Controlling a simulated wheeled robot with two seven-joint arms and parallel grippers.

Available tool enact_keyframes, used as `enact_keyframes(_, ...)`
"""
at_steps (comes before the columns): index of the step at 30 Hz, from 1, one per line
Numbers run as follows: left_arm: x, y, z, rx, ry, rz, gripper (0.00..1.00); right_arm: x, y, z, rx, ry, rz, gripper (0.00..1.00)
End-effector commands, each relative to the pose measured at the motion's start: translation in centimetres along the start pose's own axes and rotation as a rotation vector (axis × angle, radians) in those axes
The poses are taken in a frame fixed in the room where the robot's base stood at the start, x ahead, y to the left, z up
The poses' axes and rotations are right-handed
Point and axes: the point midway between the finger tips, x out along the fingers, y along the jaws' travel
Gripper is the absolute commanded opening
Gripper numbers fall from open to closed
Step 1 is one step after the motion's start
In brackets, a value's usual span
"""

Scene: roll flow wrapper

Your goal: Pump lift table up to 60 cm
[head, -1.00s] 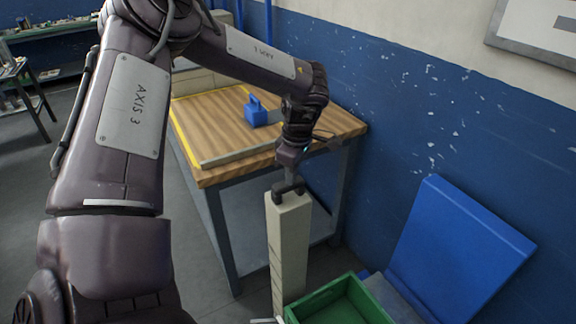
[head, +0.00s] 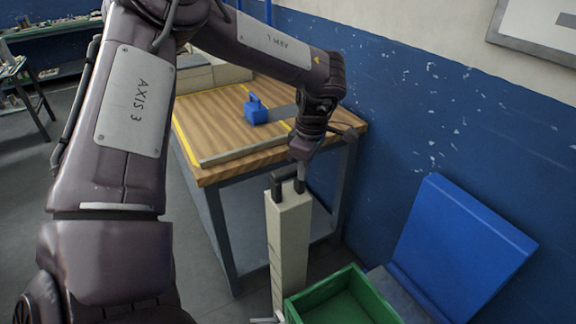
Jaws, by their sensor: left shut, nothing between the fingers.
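A tall beige post (head: 289,245) stands upright in front of the workbench. A dark bracket-like handle (head: 278,185) sits at its top. My left gripper (head: 300,178) points down at the post top, beside or against the right part of the handle. Its fingers are shut with nothing between them; whether they touch the handle I cannot tell. A green open crate (head: 330,290) stands to the right of the post, cut by the bottom edge. No lift table is clearly identifiable, and whatever bears the crate is hidden. My right gripper is not in view.
A wooden-topped workbench (head: 215,115) stands behind the post, bearing a blue-handled tool (head: 257,112) and a grey bar (head: 245,150). A blue panel (head: 465,250) leans near the blue wall at right. Grey floor is open to the left.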

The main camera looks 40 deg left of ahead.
Motion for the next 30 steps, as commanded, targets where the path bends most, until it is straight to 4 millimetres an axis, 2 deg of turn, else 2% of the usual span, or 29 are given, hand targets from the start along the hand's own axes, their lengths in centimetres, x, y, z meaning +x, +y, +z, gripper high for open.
enact_keyframes(6, -3.9, 0.1, 0.2, 0.000, -0.001, 0.003, 0.00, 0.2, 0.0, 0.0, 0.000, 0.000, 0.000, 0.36)
enact_keyframes(12, -5.9, 0.0, 0.2, 0.003, 0.000, 0.001, 0.00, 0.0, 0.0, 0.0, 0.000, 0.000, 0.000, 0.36)
enact_keyframes(30, -6.1, 0.0, 0.2, 0.002, 0.001, 0.000, 0.00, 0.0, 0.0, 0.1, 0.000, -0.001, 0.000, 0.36)
